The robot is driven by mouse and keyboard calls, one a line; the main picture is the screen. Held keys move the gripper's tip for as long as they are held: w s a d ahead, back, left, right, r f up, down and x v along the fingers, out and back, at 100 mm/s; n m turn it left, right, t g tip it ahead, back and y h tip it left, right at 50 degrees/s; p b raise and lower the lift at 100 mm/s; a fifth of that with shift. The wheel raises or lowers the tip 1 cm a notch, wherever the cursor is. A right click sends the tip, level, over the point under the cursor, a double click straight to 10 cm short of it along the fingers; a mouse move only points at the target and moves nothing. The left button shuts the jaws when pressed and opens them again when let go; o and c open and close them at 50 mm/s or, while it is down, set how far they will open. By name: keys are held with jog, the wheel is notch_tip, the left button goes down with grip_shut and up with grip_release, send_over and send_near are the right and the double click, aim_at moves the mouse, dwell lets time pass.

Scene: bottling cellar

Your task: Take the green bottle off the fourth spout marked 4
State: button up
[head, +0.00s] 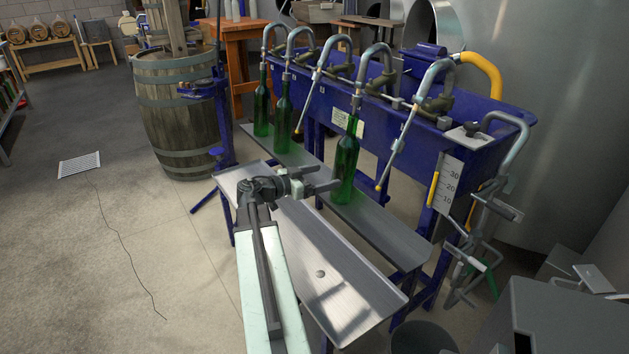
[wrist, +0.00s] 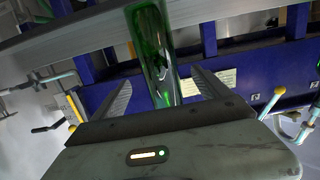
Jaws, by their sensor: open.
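The green bottle (head: 345,165) on the fourth spout (head: 378,52) from the left is upright, its neck at the spout's lower end and its base at the narrow metal shelf (head: 385,228). My gripper (head: 324,178) is open, just left of the bottle's lower body in the head view. In the wrist view the bottle (wrist: 150,50) shows between the two spread fingers of my gripper (wrist: 163,80), with gaps at its sides. I cannot tell whether either finger touches it. The number 4 mark is too small to read.
Two more green bottles (head: 262,110) (head: 283,120) are on the first two spouts. The third spout's tube (head: 306,105) and the fifth's (head: 396,150) hang bare beside the bottle. A wide metal tray (head: 320,250) lies below my arm. A blue trough (head: 470,120) stands behind.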

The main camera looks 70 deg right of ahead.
aim_at(337, 173)
jog(key=shift+b+x, duration=0.55)
jog(key=shift+x, duration=3.75)
grip_shut()
